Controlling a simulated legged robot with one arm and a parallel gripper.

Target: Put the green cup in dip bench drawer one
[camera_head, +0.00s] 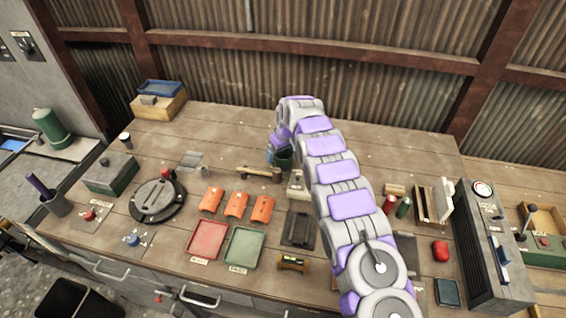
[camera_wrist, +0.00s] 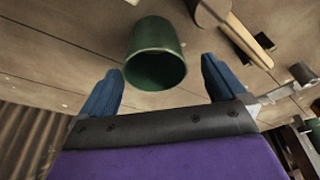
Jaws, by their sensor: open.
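The green cup (camera_wrist: 156,50) stands on the wooden bench between my gripper's two blue fingers in the wrist view, with its dark open mouth toward me. My gripper (camera_wrist: 162,84) is open, and I see no finger touching the cup. In the head view the cup (camera_head: 284,160) is partly hidden beside my gripper (camera_head: 274,152) at the middle of the bench. Drawers with bar handles (camera_head: 112,272) show along the bench's front edge at the lower left. I cannot tell which of them is drawer one.
A wooden piece (camera_head: 258,173) lies just left of the cup. Orange parts (camera_head: 236,205), a red tray (camera_head: 208,240) and a green tray (camera_head: 245,247) lie nearer the front. A grey control box (camera_head: 490,245) stands at the right. The back of the bench is mostly clear.

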